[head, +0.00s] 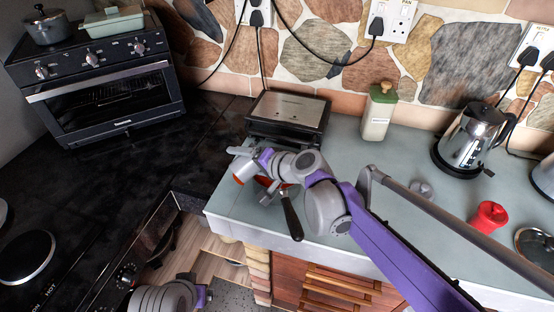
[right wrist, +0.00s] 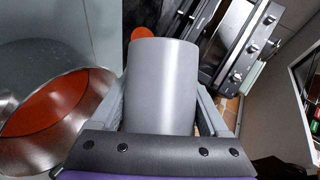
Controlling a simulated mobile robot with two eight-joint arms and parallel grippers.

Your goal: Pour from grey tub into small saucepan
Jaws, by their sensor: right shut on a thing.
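My right gripper (head: 246,160) is shut on the grey tub (right wrist: 163,88), whose smooth side fills the space between the fingers in the right wrist view. In the head view the tub (head: 242,168) is tilted, with orange-red at its lower end. An orange patch shows past its far end in the right wrist view; I cannot tell if it is flowing. The small saucepan (right wrist: 85,95) is shiny metal with orange-red inside, beside the tub. In the head view its black handle (head: 291,217) points toward the front edge, and my arm partly hides the pan.
A metal-topped grill (head: 288,108) stands behind the tub. A black oven (head: 100,85) is at left. The counter's front left corner is close to the pan.

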